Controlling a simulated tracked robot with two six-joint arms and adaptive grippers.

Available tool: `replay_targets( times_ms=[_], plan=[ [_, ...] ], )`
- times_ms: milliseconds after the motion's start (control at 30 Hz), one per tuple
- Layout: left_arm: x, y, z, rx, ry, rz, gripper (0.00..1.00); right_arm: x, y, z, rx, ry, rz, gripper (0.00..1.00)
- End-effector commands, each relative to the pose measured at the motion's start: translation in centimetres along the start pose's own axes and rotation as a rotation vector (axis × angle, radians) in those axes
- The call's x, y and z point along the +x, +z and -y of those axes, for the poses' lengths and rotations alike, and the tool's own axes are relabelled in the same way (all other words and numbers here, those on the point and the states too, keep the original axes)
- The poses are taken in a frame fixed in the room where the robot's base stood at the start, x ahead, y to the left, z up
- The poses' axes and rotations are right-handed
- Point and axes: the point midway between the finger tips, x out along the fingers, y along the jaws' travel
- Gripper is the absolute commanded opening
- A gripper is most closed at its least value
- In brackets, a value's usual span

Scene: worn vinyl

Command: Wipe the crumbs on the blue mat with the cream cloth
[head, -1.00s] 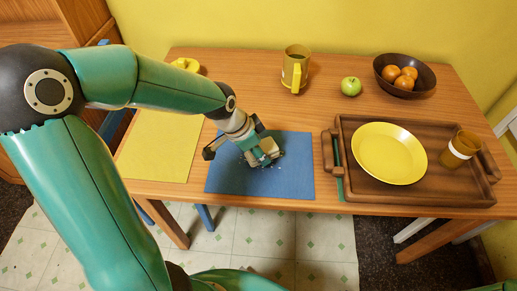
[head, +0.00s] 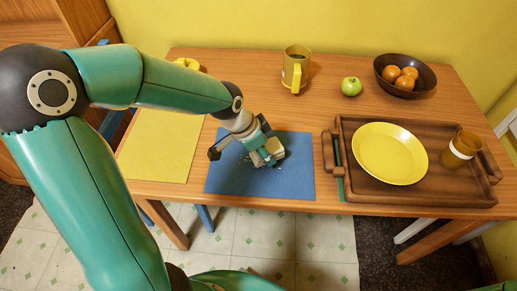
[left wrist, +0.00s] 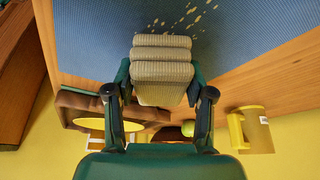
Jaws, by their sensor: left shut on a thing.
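The blue mat (head: 290,180) lies flat at the table's front middle; it fills the upper part of the left wrist view (left wrist: 90,50). My left gripper (head: 264,154) is over the mat, shut on the folded cream cloth (head: 273,149). In the left wrist view the cloth (left wrist: 161,70) sits between the two fingers, layered and ribbed. Whether it touches the mat is hard to tell. Pale crumbs (left wrist: 185,18) lie scattered on the mat beyond the cloth in the left wrist view. In the head view my gripper partly hides them. My right gripper is not in view.
A wooden tray (head: 436,188) with a yellow plate (head: 388,153) and a cup (head: 460,150) stands right of the mat. A yellow mat (head: 160,145) lies left. Behind are a mug (head: 296,68), a green apple (head: 351,86) and a bowl of oranges (head: 420,90).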

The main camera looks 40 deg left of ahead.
Motion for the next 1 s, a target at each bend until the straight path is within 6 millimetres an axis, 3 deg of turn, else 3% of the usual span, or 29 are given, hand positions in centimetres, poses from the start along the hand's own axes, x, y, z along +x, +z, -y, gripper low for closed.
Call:
replay_targets(
  times_ms=[600, 1000],
  plan=[
    [2.1, -5.0, -3.1, 0.004, 0.000, -0.002, 0.25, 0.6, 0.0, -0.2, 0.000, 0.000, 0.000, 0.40],
    [2.2, -5.5, -3.5, 0.000, -0.001, -0.001, 0.25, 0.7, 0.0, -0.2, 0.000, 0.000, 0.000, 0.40]
  ],
)
